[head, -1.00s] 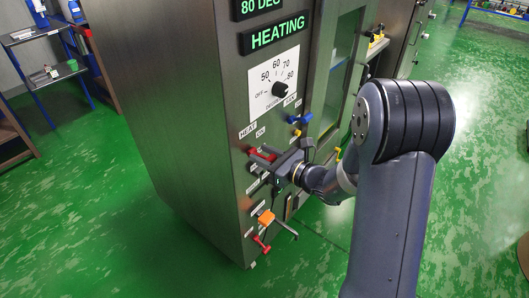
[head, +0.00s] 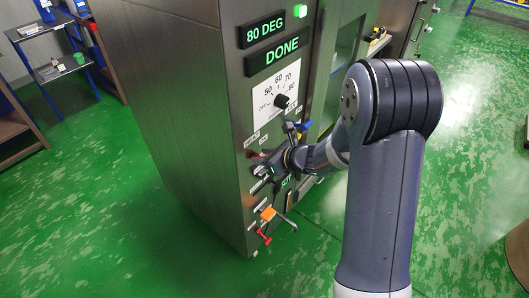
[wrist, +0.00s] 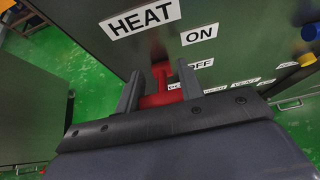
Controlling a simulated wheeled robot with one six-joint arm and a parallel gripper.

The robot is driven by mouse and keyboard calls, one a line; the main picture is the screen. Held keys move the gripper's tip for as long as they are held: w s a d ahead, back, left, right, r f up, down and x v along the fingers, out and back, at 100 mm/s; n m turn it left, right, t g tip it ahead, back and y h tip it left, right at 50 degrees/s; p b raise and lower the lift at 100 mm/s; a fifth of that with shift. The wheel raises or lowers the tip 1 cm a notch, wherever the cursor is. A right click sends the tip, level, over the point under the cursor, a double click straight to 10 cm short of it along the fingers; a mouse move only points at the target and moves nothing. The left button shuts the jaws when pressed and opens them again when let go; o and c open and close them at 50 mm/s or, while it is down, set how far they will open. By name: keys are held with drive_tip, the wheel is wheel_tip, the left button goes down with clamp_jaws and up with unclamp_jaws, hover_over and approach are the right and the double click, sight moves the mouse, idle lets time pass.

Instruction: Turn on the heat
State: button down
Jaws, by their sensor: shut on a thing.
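The red heat lever (wrist: 163,88) is in the wrist view, beside the HEAT label (wrist: 141,20) and close to the ON label (wrist: 199,34). My gripper (wrist: 160,80) has one finger on each side of it and is shut on it. In the head view my gripper (head: 268,168) is at the cabinet front (head: 237,110), below the dial, and largely covers the lever. The upper display (head: 277,29) reads 80 DEG and the lower display (head: 281,55) reads DONE. A green lamp (head: 300,10) is lit.
The black dial knob (head: 282,101) is above my gripper. Blue (head: 307,125) and yellow handles are to its right. An orange handle (head: 268,214) and a red valve handle (head: 264,238) are below. The green floor (head: 130,200) left of the cabinet is clear.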

idle(0.3)
drive_tip(key=c, duration=0.9)
unclamp_jaws()
drive_tip(key=v, duration=1)
drive_tip(key=shift+s+d+r, duration=0.2)
drive_tip(key=shift+s+d, duration=0.05)
drive_tip(key=shift+d, duration=0.05)
drive_tip(key=x, duration=1.1)
drive_tip(key=shift+r, duration=0.15)
